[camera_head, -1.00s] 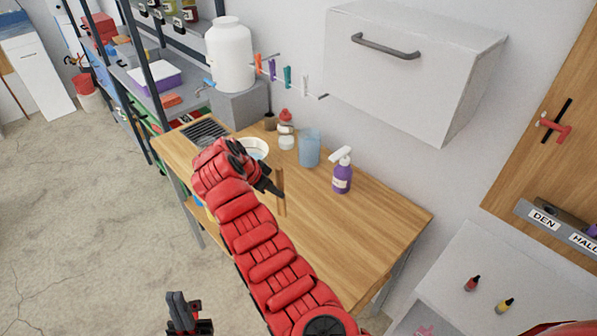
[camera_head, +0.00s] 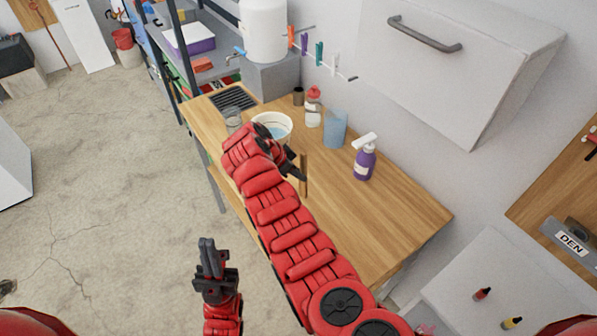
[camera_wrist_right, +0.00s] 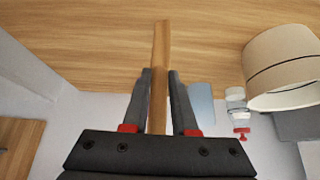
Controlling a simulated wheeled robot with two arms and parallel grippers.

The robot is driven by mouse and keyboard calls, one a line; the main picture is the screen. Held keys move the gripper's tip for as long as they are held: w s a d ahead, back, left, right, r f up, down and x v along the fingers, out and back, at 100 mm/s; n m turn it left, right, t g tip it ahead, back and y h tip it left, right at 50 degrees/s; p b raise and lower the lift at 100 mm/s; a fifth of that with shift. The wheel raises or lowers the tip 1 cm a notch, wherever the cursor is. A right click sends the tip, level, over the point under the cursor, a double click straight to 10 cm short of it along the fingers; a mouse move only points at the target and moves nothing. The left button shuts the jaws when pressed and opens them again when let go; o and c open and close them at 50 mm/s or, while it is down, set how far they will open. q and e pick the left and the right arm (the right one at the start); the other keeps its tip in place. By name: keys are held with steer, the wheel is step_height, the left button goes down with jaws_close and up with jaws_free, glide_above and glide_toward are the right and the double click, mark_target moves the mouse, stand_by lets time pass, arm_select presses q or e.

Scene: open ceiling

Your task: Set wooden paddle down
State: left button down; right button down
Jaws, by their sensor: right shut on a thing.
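The wooden paddle (camera_head: 305,174) is a narrow light-brown stick, upright over the wooden workbench (camera_head: 372,222) in the head view. My right gripper (camera_head: 297,170) is shut on it. In the right wrist view the paddle (camera_wrist_right: 161,70) sits between the two fingers of the right gripper (camera_wrist_right: 159,75) and sticks out past their tips toward the bench top. I cannot tell whether its end touches the bench. My left gripper (camera_head: 208,256) is in front of the bench over the floor, with nothing seen in it. Its fingers look close together, but whether they are fully shut is unclear.
A white bucket (camera_head: 286,122) stands behind my right wrist. Near it are a glass jar (camera_head: 233,119), a red-capped bottle (camera_head: 313,108), a blue cup (camera_head: 335,128) and a purple spray bottle (camera_head: 365,160). The right part of the bench is clear.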

steer(key=shift+d+f, duration=0.15)
steer(key=shift+f, duration=0.1)
steer(key=c, duration=0.7)
jaws_free()
steer(key=shift+w+d, duration=0.15)
steer(key=shift+w, duration=0.05)
steer(key=shift+s+r, duration=0.1)
steer(key=b+v, duration=0.2)
steer(key=v, duration=1)
steer(key=shift+r+b, duration=0.2)
steer(key=shift+b, duration=0.2)
